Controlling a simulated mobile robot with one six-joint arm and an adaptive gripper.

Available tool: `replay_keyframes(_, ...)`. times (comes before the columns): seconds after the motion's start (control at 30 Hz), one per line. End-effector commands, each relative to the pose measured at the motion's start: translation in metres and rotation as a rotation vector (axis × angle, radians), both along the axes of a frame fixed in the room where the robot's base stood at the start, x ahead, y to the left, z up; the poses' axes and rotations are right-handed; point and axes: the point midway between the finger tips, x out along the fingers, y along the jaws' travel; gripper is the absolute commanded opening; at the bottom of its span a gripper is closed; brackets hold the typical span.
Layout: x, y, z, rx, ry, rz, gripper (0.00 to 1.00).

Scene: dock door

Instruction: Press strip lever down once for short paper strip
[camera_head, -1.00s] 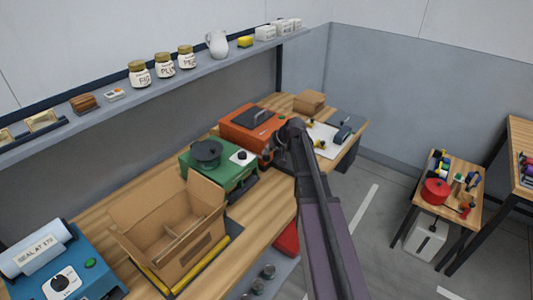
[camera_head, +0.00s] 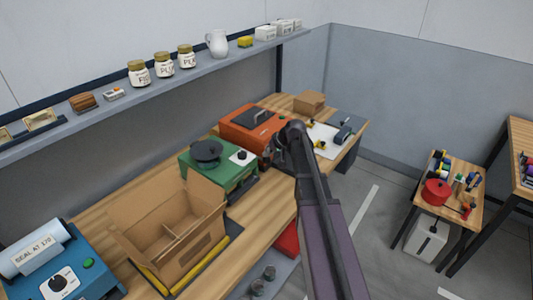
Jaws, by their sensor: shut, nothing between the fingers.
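An orange machine (camera_head: 240,130) stands on the wooden bench, with a dark flat part (camera_head: 258,116) on its top. I cannot tell which part is the strip lever, and no paper strip can be made out. My gripper (camera_head: 277,158) is at the machine's front right side, small and partly hidden by my own arm. It looks shut, with nothing visible in it. I cannot tell whether it touches the machine.
A green machine (camera_head: 226,182) with a black disc on top stands left of the orange one. An open cardboard box (camera_head: 192,262) and a blue sealer (camera_head: 88,282) are further left. A white board (camera_head: 325,149) and a small carton (camera_head: 309,102) lie to the right.

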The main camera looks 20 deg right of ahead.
Motion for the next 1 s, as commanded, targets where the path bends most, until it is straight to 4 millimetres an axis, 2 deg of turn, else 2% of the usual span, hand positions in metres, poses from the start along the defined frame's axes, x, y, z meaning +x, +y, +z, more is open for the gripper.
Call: replay_keyframes(1.0, -0.0014, -0.0010, -0.0091, -0.001, 0.001, 0.000, 0.00)
